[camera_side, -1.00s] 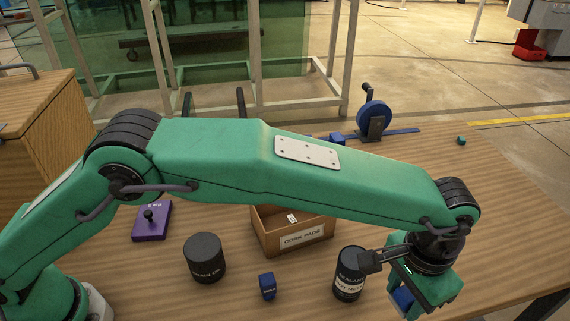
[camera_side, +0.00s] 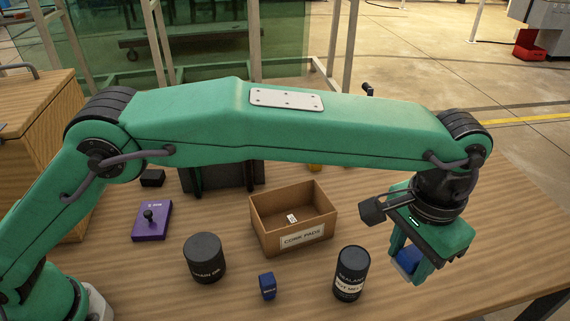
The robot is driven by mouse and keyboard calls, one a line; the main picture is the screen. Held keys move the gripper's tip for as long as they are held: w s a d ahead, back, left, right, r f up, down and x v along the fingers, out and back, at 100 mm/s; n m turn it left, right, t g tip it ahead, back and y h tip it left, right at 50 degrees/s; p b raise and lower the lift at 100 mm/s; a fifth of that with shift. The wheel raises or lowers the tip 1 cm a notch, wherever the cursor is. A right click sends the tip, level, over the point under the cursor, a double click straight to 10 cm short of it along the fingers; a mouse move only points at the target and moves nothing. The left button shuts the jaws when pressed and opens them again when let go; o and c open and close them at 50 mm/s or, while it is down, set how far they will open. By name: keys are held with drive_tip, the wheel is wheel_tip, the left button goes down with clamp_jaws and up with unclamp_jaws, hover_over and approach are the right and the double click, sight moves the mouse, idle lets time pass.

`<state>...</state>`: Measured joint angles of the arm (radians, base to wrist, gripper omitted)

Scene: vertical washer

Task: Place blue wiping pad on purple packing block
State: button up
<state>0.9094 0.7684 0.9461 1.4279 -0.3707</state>
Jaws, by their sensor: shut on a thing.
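The purple packing block (camera_side: 152,222) lies flat on the table at the left, with a small black knob standing on top. My gripper (camera_side: 409,268) is at the right, above the table and to the right of the sealant can. It is shut on a blue pad (camera_side: 410,260), which shows between the green fingers and is partly hidden by them. A small dark blue block (camera_side: 267,286) with a label stands on the table at the front middle, apart from my gripper.
A black rack (camera_side: 222,176) stands behind. A wooden cabinet (camera_side: 45,150) is at the left. The table's right side is clear.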

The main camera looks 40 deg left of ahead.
drive_tip(key=w+a+r+n, duration=0.2)
drive_tip(key=a+n, duration=0.2)
drive_tip(key=a, duration=1)
drive_tip(key=w+a+r+n, duration=0.15)
drive_tip(key=a+n, duration=0.25)
drive_tip(key=a, duration=0.9)
drive_tip(key=s+a+f+n, duration=0.2)
drive_tip(key=s+a+n, duration=0.3)
drive_tip(key=a, duration=0.5)
drive_tip(key=s+a+f+n, duration=0.2)
drive_tip(key=s+a, duration=0.6)
drive_tip(key=a, duration=0.1)
wheel_tip(320, 180, down, 5)
drive_tip(key=shift+a, duration=0.1)
drive_tip(key=shift+a, duration=0.1)
hover_over(151, 215)
drive_tip(key=w+a, duration=0.2)
drive_tip(key=a, duration=0.1)
drive_tip(key=f, duration=0.7)
drive_tip(key=shift+s+d, duration=0.2)
